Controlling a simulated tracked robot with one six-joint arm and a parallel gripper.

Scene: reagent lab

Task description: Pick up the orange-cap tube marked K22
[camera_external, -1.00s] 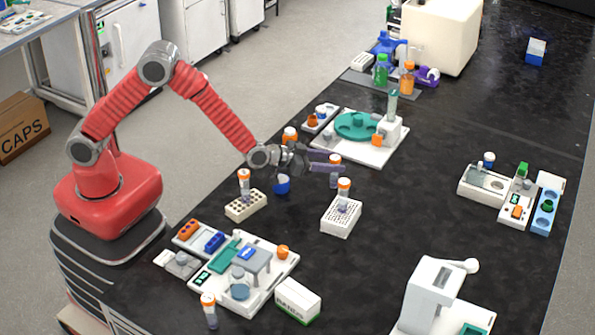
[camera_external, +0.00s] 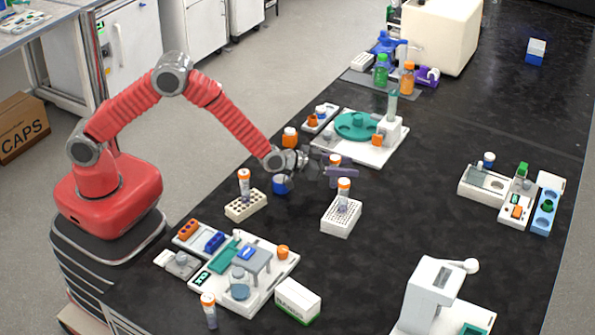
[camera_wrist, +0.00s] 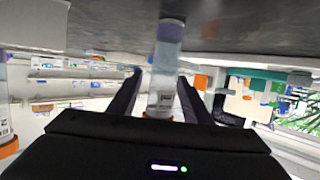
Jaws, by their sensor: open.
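My gripper (camera_external: 337,166) is open, low over the bench behind the white rack. An orange-cap tube (camera_external: 335,159) stands at the fingers, its lower part hidden by one finger in the external view. In the wrist view, which shows the bench at the top, a clear tube (camera_wrist: 163,75) with a white label lies between the two open fingers (camera_wrist: 160,82), its cap mostly hidden by my gripper body. Other orange-cap tubes stand in the white rack (camera_external: 341,229), in the beige rack (camera_external: 245,211) and at the front (camera_external: 209,309). I cannot read K22 on any tube.
A teal-disc device (camera_external: 375,155) stands behind the gripper. Another orange-cap tube (camera_wrist: 6,125) shows at the wrist view's left edge. The bench right of the white rack is clear.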

